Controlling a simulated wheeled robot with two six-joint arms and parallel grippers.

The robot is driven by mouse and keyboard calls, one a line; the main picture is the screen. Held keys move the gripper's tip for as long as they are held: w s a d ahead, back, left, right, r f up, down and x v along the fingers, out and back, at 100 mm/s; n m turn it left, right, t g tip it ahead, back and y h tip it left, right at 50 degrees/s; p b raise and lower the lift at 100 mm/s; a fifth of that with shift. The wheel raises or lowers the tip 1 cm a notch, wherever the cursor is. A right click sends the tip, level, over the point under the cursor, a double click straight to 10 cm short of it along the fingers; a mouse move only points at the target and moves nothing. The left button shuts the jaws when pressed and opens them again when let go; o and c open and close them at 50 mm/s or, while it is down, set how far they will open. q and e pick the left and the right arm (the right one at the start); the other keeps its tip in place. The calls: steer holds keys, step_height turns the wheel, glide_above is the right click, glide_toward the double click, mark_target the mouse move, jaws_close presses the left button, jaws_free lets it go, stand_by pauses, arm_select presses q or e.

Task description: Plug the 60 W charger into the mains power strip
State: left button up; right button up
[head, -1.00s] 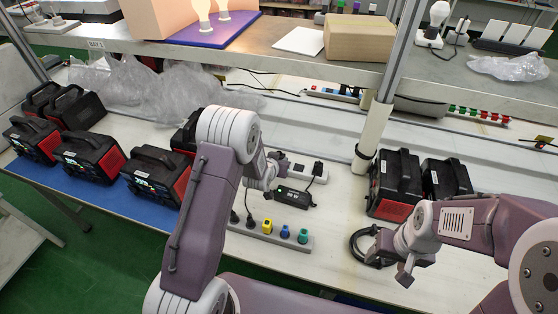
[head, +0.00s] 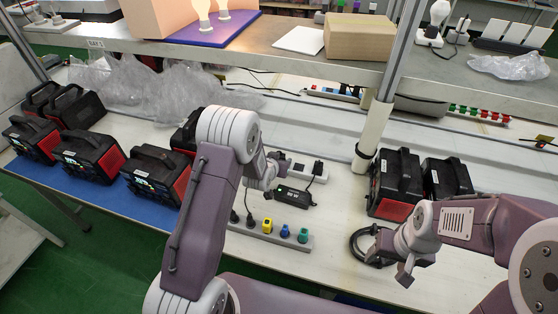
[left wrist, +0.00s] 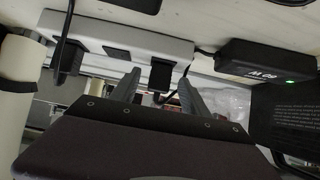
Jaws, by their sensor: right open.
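The black 60 W charger (head: 293,198) lies on the bench right of my left gripper. Its label and a lit green light show upside down in the left wrist view (left wrist: 268,66). The white power strip (head: 298,163) lies behind it; the left wrist view shows its sockets (left wrist: 115,38). A black plug (left wrist: 160,75) stands at one socket, between the fingers of my left gripper (left wrist: 159,88), with visible gaps on both sides. In the head view my left gripper (head: 268,178) is partly hidden by its arm. My right gripper (head: 380,252) is open by a black ring-shaped thing (head: 357,245).
Another strip (head: 297,243) with yellow, blue and green plugs lies at the front. Another black plug (left wrist: 65,58) sits in the white strip. Black-and-red power stations (head: 155,175) stand left, and two more (head: 396,182) right. A post (head: 372,140) rises behind.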

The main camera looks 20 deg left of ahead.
arm_select(q)
steer(key=v, duration=0.9)
